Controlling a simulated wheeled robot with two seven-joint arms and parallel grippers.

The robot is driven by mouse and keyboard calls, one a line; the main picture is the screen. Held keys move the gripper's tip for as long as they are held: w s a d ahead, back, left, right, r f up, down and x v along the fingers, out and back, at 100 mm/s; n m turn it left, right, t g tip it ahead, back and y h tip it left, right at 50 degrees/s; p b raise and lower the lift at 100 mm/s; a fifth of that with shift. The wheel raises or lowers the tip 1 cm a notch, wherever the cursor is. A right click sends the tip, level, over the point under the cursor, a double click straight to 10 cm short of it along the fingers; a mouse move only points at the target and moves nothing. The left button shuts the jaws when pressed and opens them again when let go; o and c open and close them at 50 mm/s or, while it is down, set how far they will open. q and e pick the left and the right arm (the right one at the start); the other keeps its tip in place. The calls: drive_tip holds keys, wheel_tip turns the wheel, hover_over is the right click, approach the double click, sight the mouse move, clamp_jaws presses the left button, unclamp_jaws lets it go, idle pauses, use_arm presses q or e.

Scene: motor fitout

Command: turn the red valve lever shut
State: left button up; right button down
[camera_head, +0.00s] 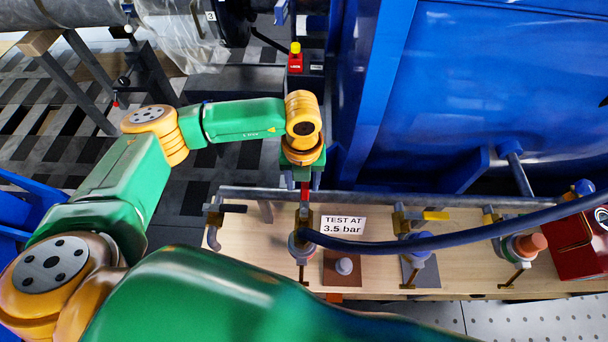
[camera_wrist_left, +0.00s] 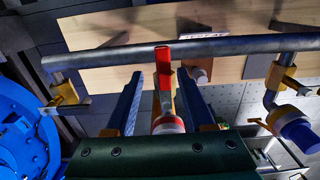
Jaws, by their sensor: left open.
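The red valve lever (camera_head: 305,193) sticks out from its brass valve (camera_head: 304,216) on the grey pipe, pointing toward the top of the head view. My left gripper (camera_head: 302,182) is over the lever's far end, fingers pointing down at the bench. In the left wrist view the red lever (camera_wrist_left: 163,62) shows between the two open fingers of the left gripper (camera_wrist_left: 160,80), with a gap on each side. I cannot tell how deep the lever sits between them. My right gripper is not in view.
The grey pipe (camera_head: 370,198) runs along the wooden bench (camera_head: 250,250). A blue hose (camera_head: 450,238) crosses the bench, near the "TEST AT 3.5 bar" sign (camera_head: 343,224). A blue housing (camera_head: 500,100) stands behind.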

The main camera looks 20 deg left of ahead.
use_arm(q)
drive_tip(key=shift+w+d+f, duration=0.2)
drive_tip(key=shift+w+f, duration=0.15)
drive_tip(key=shift+w, duration=0.2)
drive_tip(key=shift+c, duration=0.5)
clamp_jaws()
idle(0.5)
